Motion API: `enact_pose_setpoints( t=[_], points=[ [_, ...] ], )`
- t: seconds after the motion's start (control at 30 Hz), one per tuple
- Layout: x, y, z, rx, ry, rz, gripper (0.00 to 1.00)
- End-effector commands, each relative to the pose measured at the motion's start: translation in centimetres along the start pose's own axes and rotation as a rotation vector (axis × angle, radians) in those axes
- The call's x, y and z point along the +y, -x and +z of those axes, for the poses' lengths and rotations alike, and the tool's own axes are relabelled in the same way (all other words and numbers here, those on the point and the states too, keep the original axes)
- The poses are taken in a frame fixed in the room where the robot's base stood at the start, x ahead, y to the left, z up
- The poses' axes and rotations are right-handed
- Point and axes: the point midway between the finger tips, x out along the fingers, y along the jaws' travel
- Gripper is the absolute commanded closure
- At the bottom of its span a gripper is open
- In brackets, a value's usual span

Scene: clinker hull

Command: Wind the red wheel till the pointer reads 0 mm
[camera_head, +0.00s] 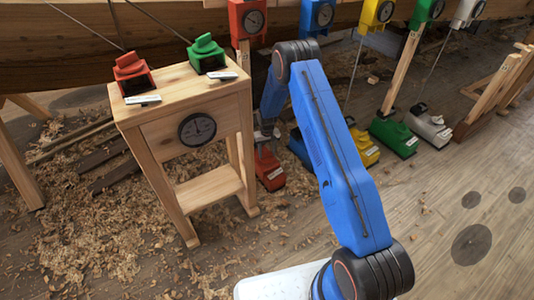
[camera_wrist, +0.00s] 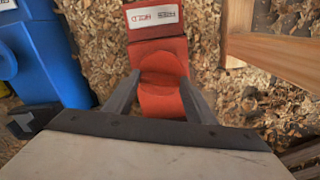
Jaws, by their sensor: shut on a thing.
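The red wheel (camera_wrist: 163,68) shows in the wrist view on top of the red jack base (camera_wrist: 160,48), which has a white lettered label on its far end. My gripper (camera_wrist: 160,84) reaches down over the wheel, one finger on each side, shut on it. In the head view the red base (camera_head: 270,172) stands on the floor right of the bench, and my blue arm partly hides the gripper and wheel there. Above it hangs a red dial (camera_head: 254,20) under the hull. Its pointer is too small to read.
A wooden bench (camera_head: 190,85) with a dial on its front and red and green devices on top stands close left. Blue (camera_head: 300,148), yellow (camera_head: 364,148), green and white jacks stand to the right. Shavings cover the floor; the right foreground is open.

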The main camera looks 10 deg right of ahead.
Motion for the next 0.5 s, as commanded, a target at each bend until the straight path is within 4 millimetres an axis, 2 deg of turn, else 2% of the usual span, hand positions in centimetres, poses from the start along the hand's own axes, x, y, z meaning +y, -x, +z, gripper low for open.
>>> enact_pose_setpoints(
  t=[0.5],
  points=[
    [0.00,0.02,0.02,-0.001,-0.465,0.000,0.72]
  ],
)
